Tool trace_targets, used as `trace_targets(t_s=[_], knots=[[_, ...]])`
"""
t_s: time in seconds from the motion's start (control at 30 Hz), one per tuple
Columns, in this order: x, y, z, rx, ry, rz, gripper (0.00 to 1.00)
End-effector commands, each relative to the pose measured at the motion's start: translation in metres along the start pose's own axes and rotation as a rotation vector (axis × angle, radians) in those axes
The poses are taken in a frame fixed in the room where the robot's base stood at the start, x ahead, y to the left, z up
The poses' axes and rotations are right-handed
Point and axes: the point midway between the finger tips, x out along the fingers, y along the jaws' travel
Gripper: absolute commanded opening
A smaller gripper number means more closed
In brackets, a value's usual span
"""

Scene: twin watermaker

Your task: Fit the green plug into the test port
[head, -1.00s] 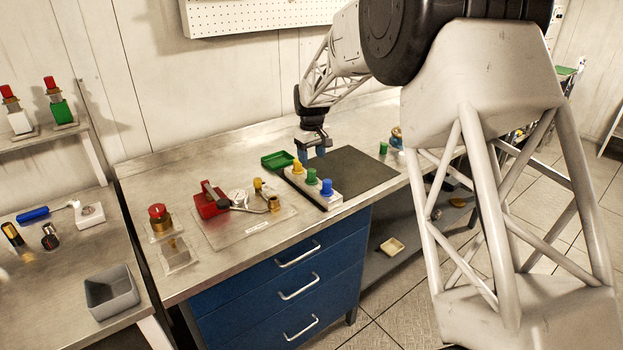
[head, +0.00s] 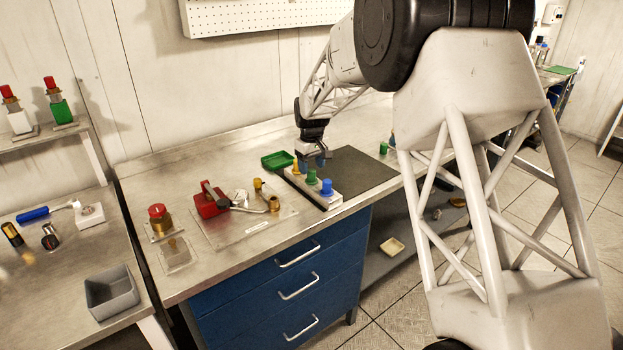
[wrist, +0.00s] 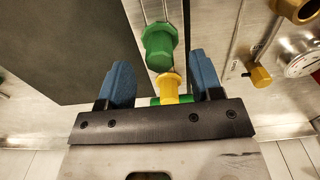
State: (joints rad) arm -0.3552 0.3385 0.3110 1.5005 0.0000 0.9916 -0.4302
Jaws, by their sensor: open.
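The green plug (head: 311,177) stands in a pale block between a yellow plug (head: 297,168) and a blue plug (head: 326,187). My gripper (head: 311,161) is open and pointing down just behind this row. In the wrist view my gripper (wrist: 160,62) shows two blue fingers wide apart. The yellow plug (wrist: 169,85) appears between them, with the green plug (wrist: 159,46) farther up the picture. Neither is gripped. Brass fittings (head: 273,203) stand on a plate by a red pump; which one is the test port I cannot tell.
Another small green piece (head: 383,148) stands beyond the mat. The red pump (head: 211,200) and a red-topped brass valve (head: 158,220) stand to the left. The mat is mostly clear.

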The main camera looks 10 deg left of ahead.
Motion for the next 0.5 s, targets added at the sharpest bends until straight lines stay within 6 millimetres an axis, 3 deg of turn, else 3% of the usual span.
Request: trace_targets(t_s=[0.3, 0.5], knots=[[0.034, 0.0, -0.001, 0.0, 0.0, 0.0, 0.6], [0.04, 0.0, -0.001, 0.0, 0.001, 0.0, 0.6]])
